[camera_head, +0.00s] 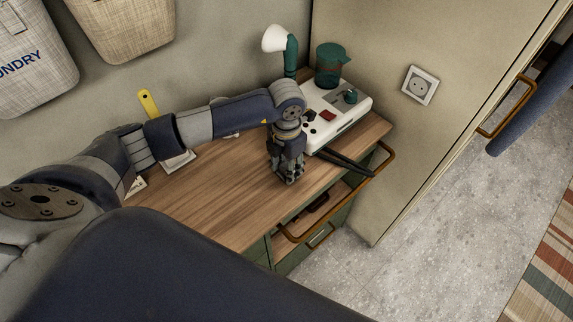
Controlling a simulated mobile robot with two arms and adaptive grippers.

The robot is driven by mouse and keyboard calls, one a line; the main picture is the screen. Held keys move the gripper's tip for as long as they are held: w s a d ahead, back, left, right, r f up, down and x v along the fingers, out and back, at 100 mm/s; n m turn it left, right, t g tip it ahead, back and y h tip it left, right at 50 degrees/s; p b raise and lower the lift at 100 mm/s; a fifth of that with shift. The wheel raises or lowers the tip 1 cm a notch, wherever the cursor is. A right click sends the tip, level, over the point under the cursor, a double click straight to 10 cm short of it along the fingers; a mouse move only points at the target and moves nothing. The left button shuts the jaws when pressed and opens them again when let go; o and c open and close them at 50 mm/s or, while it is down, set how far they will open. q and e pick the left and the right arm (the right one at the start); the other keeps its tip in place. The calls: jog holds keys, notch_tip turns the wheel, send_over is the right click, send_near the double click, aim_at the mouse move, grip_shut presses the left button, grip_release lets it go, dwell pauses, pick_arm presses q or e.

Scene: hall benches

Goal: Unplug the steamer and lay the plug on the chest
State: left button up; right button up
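The steamer (342,118) is a white unit with a teal tank (329,72), a dark knob and a red button. It stands at the back right of the wooden chest top (225,200). A teal handle with a white head (275,38) rises behind it. The wall socket (420,86) at the right shows its bare face with holes, and no plug is seen in it. My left gripper (289,180) points down at the chest top, just left of the steamer. Whether its fingers hold anything is unclear. I cannot make out the plug. My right gripper is out of view.
A dark strip (350,163) lies in front of the steamer. A yellow item (149,103) and laundry baskets (30,55) are at the back left. Speckled floor (440,210) lies open at the right.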

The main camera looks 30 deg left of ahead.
pick_arm(q)
jog(key=o, duration=0.3)
